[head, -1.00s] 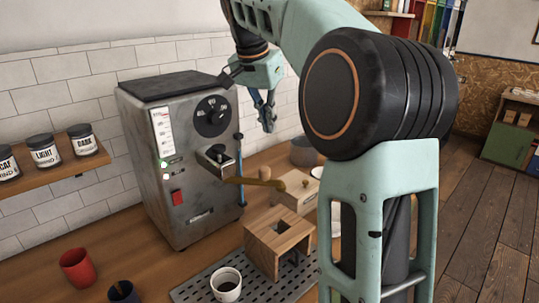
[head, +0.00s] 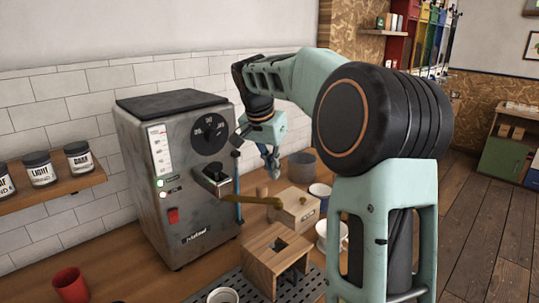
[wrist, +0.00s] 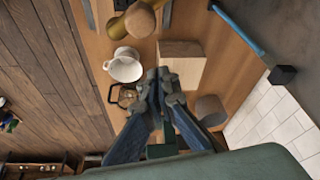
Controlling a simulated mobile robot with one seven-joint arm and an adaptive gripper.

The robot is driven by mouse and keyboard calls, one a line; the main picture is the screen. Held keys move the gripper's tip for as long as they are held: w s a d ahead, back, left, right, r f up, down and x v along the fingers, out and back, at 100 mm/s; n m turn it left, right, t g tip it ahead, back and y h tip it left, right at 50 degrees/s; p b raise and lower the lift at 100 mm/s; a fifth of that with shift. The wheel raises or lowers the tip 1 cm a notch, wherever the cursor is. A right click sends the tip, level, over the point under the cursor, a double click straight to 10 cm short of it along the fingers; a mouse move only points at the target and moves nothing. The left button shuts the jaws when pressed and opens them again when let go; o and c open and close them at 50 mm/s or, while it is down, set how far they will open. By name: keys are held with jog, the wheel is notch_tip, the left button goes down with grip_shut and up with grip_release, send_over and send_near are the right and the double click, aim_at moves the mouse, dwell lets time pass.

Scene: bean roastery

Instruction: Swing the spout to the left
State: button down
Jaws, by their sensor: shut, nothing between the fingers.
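The grey metal machine (head: 165,225) stands against the tiled wall. Its brass spout (head: 252,201) sticks out to the right from a dark block on the front, with a small wooden knob (head: 262,191) near its outer end. The spout also shows at the top edge of the wrist view (wrist: 117,27), partly cut off. My gripper (head: 273,174) points down, just above and behind the spout's outer end, apart from it. In the wrist view my gripper (wrist: 160,76) has its fingertips together with nothing between them.
Below the spout are a wooden stand (head: 268,256) and a slatted tray (head: 252,290). A wooden box (head: 297,213), white cup (head: 322,236) and grey canister (head: 302,166) stand to the right. A blue rod (head: 238,185) hangs at the machine's right side. A red cup (head: 70,285) is front left.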

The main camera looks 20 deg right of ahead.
jog(key=s+a, duration=0.2)
jog(key=a, duration=0.1)
jog(key=shift+s+f, duration=0.15)
jog(key=shift+s, duration=0.1)
jog(key=shift+s+a, duration=0.1)
